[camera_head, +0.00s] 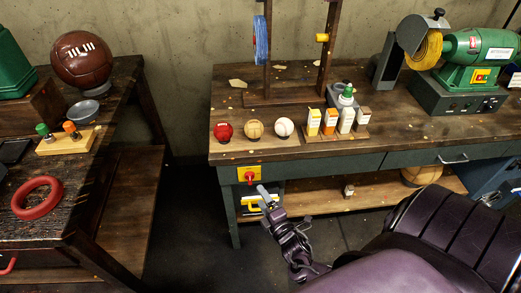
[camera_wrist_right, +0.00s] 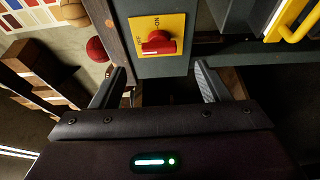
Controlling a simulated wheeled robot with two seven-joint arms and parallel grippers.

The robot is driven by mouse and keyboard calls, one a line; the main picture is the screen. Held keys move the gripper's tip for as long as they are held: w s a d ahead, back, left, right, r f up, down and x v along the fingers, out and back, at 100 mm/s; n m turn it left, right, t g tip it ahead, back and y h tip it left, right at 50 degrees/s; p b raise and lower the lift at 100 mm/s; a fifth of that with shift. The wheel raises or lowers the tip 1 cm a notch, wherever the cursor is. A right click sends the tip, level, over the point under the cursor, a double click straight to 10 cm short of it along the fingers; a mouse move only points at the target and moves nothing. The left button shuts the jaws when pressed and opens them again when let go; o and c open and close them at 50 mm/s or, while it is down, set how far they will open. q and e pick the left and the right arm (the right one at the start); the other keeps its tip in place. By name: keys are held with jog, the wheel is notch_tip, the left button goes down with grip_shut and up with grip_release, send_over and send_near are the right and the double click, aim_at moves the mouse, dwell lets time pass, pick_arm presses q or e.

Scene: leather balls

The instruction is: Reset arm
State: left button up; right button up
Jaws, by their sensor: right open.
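My right gripper (camera_head: 266,195) is in the lower middle of the head view, in front of the workbench's front edge. In the right wrist view its two fingers (camera_wrist_right: 158,82) stand wide apart with nothing between them. A red rotary knob on a yellow plate (camera_wrist_right: 158,38) lies ahead, beyond the fingertips and apart from them. The same yellow switch plate (camera_head: 249,175) shows on the bench front in the head view, just above and left of the gripper. My left gripper is in neither view.
The workbench (camera_head: 400,150) carries a red ball (camera_head: 223,132), a tan ball (camera_head: 254,129), a white ball (camera_head: 284,127), several bottles and a green grinder (camera_head: 480,55). A left table holds a brown leather ball (camera_head: 82,60) and a red ring (camera_head: 37,198). Between them is open floor (camera_head: 185,235).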

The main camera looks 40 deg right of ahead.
dwell(0.4)
jog(key=s+f+m+g, duration=0.4)
jog(key=s+f+g, duration=0.15)
jog(key=f, duration=0.75)
jog(key=s+a+f+m+g, duration=0.2)
jog(key=s+f+m+g, duration=0.1)
jog(key=s+f, duration=0.5)
jog(key=s+a+f+m+g+y, duration=0.1)
jog(key=s+a+f+m+g, duration=0.1)
jog(key=s+f, duration=0.6)
jog(key=shift+s+a+m+g, duration=0.3)
jog(key=shift+s+m+g, duration=0.65)
jog(key=shift+g, duration=0.1)
jog(key=s+a+f+m+g, duration=0.1)
jog(key=s, duration=0.3)
jog(key=s+a+f+m+g+y, duration=0.1)
jog(key=s+a, duration=0.1)
jog(key=s, duration=0.1)
jog(key=s+a+f+m+g, duration=0.1)
jog(key=s+a+f+g, duration=0.1)
jog(key=s, duration=0.2)
jog(key=shift+s+y, duration=0.3)
jog(key=shift+y, duration=0.1)
jog(key=shift+c, duration=0.2)
